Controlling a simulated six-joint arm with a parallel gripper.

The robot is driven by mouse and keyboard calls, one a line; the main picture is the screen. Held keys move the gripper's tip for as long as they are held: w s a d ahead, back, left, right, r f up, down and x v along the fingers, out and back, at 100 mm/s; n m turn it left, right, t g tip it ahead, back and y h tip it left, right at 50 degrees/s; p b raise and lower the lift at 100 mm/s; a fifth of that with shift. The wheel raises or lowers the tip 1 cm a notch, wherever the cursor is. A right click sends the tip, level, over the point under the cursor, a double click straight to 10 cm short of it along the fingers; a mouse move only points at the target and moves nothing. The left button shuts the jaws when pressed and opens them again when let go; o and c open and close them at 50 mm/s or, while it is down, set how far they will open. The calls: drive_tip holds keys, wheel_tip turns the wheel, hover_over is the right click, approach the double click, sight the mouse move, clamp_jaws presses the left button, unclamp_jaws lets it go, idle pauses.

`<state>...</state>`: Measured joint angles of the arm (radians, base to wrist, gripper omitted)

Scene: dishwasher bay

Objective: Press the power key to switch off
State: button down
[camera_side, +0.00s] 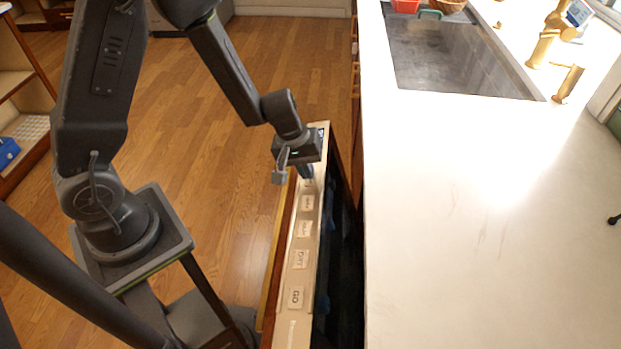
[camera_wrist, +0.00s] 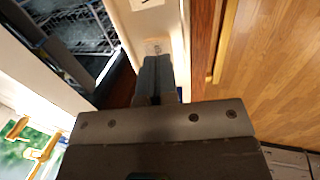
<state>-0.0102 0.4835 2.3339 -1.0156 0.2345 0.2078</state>
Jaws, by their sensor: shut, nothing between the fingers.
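The dishwasher's pale control panel (camera_side: 288,333) runs along the top edge of its partly open door, with a row of labelled keys. The nearest key in the side view reads like "GO" (camera_side: 296,297); the other labels are too small to read surely. My gripper (camera_side: 307,173) is shut and empty, its fingertips pointing down at the far end of the row. In the wrist view the shut fingertips (camera_wrist: 157,59) are right at a small marked key (camera_wrist: 155,45) and partly cover it. I cannot tell whether they touch it, or whether it is the power key.
A white countertop (camera_side: 470,230) with a sink (camera_side: 450,60) lies right of the door. A dark gap separates door and counter. The dishwasher rack (camera_wrist: 82,28) shows in the wrist view. Wooden floor (camera_side: 200,130) is open to the left of the door.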

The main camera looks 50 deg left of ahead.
drive_tip(key=shift+w+d+f, duration=0.15)
drive_tip(key=shift+w+f, duration=0.05)
drive_tip(key=shift+f, duration=0.35)
idle(0.4)
drive_tip(key=shift+r, duration=0.8)
drive_tip(key=shift+v, duration=2.25)
drive_tip(key=shift+s, duration=0.15)
drive_tip(key=shift+r, duration=0.3)
drive_tip(key=s+r+m+t+y, duration=0.2)
drive_tip(key=s+r+m, duration=0.7)
drive_tip(key=s+r, duration=0.7)
wheel_tip(320, 180, up, 3)
drive_tip(key=shift+s+r+t, duration=0.2)
drive_tip(key=shift+t, duration=0.5)
